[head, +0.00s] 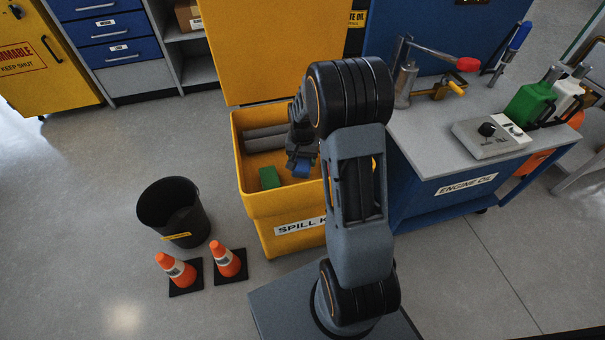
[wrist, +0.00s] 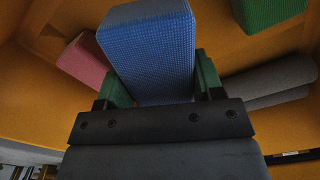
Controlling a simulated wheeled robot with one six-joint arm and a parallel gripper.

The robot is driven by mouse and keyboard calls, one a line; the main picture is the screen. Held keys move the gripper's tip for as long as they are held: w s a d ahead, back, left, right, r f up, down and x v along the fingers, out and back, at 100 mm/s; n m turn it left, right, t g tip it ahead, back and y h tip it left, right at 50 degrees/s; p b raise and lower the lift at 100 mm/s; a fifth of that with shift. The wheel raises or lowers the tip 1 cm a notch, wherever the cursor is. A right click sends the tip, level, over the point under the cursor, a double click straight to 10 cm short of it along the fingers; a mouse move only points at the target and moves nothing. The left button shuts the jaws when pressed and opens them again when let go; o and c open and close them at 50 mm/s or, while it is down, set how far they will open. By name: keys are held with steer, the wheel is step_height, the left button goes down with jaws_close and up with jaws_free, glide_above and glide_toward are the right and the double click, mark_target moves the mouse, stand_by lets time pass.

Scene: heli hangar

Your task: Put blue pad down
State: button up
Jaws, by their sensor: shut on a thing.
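My gripper (head: 300,160) is inside the open yellow spill kit bin (head: 264,205). It is shut on the blue pad (head: 302,170). In the wrist view the blue pad (wrist: 150,50) stands out between my gripper's two green-edged fingers (wrist: 158,85). A green pad (head: 269,178) lies in the bin to the left of the blue pad; it also shows at the top right of the wrist view (wrist: 268,12). A pink pad (wrist: 85,60) is at the left of the wrist view. I cannot tell whether the blue pad touches the bin floor.
Grey rolls (head: 265,137) lie along the bin's back. A black bucket (head: 172,208) and two orange cones (head: 177,270) stand on the floor to the left. A blue engine oil cart (head: 440,200) stands close on the right. The bin's yellow lid (head: 255,50) stands up behind.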

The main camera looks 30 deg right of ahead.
steer(key=shift+f+b, duration=0.95)
steer(key=shift+f, duration=1.9)
steer(key=shift+f, duration=0.1)
steer(key=o, duration=0.9)
steer(key=shift+c, duration=0.2)
step_height(320, 180, up, 12)
steer(key=p, duration=0.4)
steer(key=shift+a, duration=0.1)
steer(key=s+a+r+n+t, duration=0.1)
steer(key=s+a+r+n, duration=0.2)
steer(key=s+a+r, duration=0.2)
steer(key=s+a+r+n+t, duration=0.1)
steer(key=s+a+r+n, duration=0.2)
steer(key=s+r, duration=0.3)
steer(key=s+a, duration=0.1)
steer(key=s, duration=0.4)
steer(key=shift+s+a+n+t, duration=0.35)
steer(key=shift+s+n+t, duration=0.05)
